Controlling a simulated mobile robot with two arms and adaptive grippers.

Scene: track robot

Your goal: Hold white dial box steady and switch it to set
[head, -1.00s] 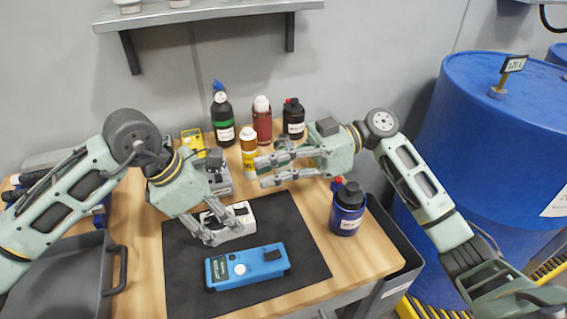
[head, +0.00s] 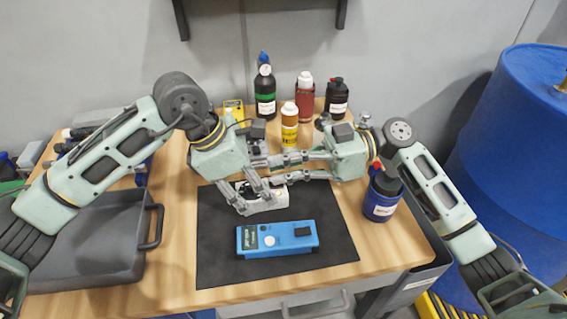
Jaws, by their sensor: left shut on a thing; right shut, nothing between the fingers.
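The white dial box (head: 268,204) sits on the black mat (head: 222,262), toward its back edge. My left gripper (head: 254,203) is shut on it, with fingers reaching down over its left part. My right gripper (head: 277,178) comes in from the right just above and behind the box; its fingers are together with nothing between them. Its fingertips overlap the box's upper edge in the picture, and I cannot tell whether they touch it. The dial and its markings are mostly hidden by the fingers.
A blue meter box (head: 277,239) lies on the mat in front. A blue bottle (head: 381,196) stands to the right. A grey bin (head: 90,245) is at the left.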

